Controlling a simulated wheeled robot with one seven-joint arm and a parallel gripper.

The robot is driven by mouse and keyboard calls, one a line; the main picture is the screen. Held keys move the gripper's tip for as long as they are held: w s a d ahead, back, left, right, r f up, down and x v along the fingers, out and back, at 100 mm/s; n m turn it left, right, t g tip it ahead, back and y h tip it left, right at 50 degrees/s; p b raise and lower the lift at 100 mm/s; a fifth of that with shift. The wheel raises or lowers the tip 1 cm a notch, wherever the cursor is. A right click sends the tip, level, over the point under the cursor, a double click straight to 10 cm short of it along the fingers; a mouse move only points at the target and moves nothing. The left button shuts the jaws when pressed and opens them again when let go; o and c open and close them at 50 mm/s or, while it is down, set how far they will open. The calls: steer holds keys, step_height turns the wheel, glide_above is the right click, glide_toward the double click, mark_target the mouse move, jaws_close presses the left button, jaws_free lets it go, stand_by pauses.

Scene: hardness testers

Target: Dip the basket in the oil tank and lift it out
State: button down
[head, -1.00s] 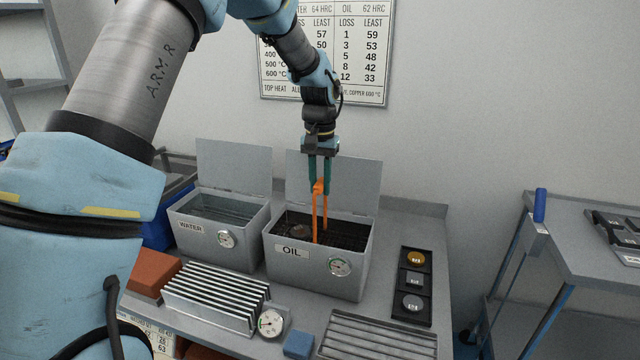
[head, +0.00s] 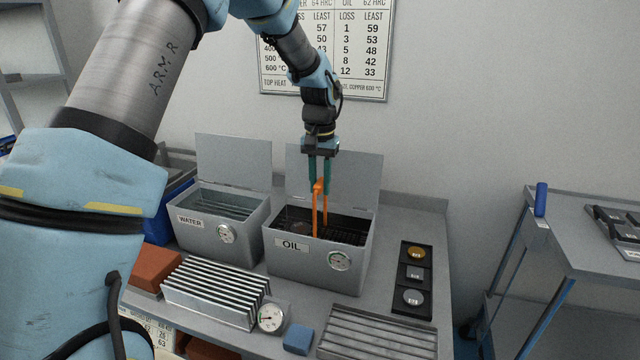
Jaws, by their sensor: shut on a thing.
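The grey oil tank (head: 310,265), labelled OIL, stands on the bench in the middle of the head view with its lid (head: 350,175) raised behind it. My gripper (head: 319,183) points down above the tank and is shut on the orange handle of the basket (head: 317,212). The handle's two uprights run down inside the tank. The dark mesh of the basket is hard to tell from the dark tank interior, and its lower part is hidden by the front wall. A roundish thing shows dimly inside, left of the handle.
The water tank (head: 212,235) stands open at the left. In front are a finned metal rack (head: 212,292), a dial gauge (head: 271,317), a blue block (head: 298,339) and a ribbed tray (head: 380,333). A black holder of discs (head: 402,312) lies at right. A side table (head: 590,245) stands further right.

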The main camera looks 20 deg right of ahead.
steer(key=shift+r, duration=0.25)
steer(key=shift+r+p, duration=0.75)
steer(key=shift+p, duration=0.05)
steer(key=shift+f, duration=0.15)
steer(key=shift+f+b, duration=0.45)
steer(key=shift+f, duration=0.35)
steer(key=shift+r, duration=0.15)
step_height(320, 180, up, 11)
steer(key=p, duration=0.8)
steer(key=shift+r, duration=0.15)
stand_by(0.8)
